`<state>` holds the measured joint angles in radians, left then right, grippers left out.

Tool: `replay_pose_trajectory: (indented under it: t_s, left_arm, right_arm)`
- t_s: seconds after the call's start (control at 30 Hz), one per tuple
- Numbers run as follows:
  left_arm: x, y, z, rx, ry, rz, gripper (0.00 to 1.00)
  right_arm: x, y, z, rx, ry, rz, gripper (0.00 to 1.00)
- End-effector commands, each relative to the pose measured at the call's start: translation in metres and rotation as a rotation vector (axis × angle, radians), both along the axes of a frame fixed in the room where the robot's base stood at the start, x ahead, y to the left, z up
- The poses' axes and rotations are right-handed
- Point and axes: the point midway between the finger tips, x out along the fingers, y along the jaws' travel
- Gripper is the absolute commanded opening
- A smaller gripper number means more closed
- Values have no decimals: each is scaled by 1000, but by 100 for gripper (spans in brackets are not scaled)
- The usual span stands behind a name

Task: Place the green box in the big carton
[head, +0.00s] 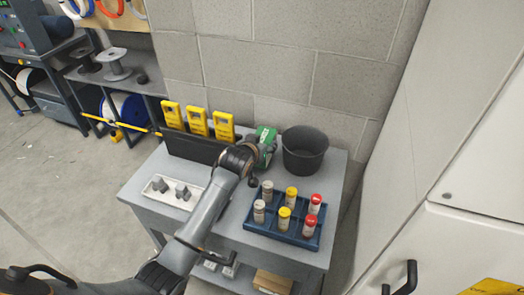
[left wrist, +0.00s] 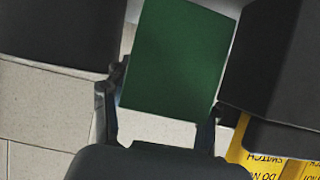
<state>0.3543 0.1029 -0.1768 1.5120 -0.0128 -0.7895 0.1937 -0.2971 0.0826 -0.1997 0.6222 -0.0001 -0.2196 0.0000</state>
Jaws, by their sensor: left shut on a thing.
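The green box (head: 266,134) is at the back of the grey table, just left of a dark bucket. My left gripper (head: 262,152) reaches over the table and is shut on the box. In the left wrist view the green box (left wrist: 175,58) sits between the two fingers of my left gripper (left wrist: 160,118). I cannot tell whether the box still touches the table. The arm and gripper hide part of the box in the head view. The big carton is not clearly in view. My right gripper is not in view.
The dark bucket (head: 304,150) stands right beside the box. A blue rack (head: 284,236) with several capped jars is at the front right of the table. A white tray (head: 158,198) and upright yellow holders (head: 197,122) are on the left. White cabinets (head: 455,150) stand right.

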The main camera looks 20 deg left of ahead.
Motion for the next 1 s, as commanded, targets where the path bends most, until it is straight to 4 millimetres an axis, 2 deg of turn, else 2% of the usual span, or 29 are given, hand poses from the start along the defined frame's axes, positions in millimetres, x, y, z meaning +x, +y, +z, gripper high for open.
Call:
replay_pose_trajectory:
  t_s: [0.1, 0.3, 0.5, 0.67, 0.7, 0.73, 1.0]
  left_arm:
    - [-1, 0, -14, 0, 3, 0, 18]
    - [0, 0, -37, 1, -1, 0, 18]
    - [0, 0, -39, 0, -2, -1, 18]
    - [0, 0, -42, -1, -2, -1, 18]
    - [0, 0, -43, 0, 0, 0, 62]
    - [0, 0, -42, 0, 0, 0, 67]
    - [0, 0, -42, 0, 0, 0, 67]
  right_arm:
    - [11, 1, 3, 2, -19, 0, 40]
    - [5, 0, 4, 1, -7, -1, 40]
    - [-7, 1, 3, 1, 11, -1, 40]
    - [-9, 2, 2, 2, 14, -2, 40]
    - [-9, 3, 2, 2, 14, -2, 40]
    - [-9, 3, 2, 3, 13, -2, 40]
    - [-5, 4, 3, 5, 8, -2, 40]
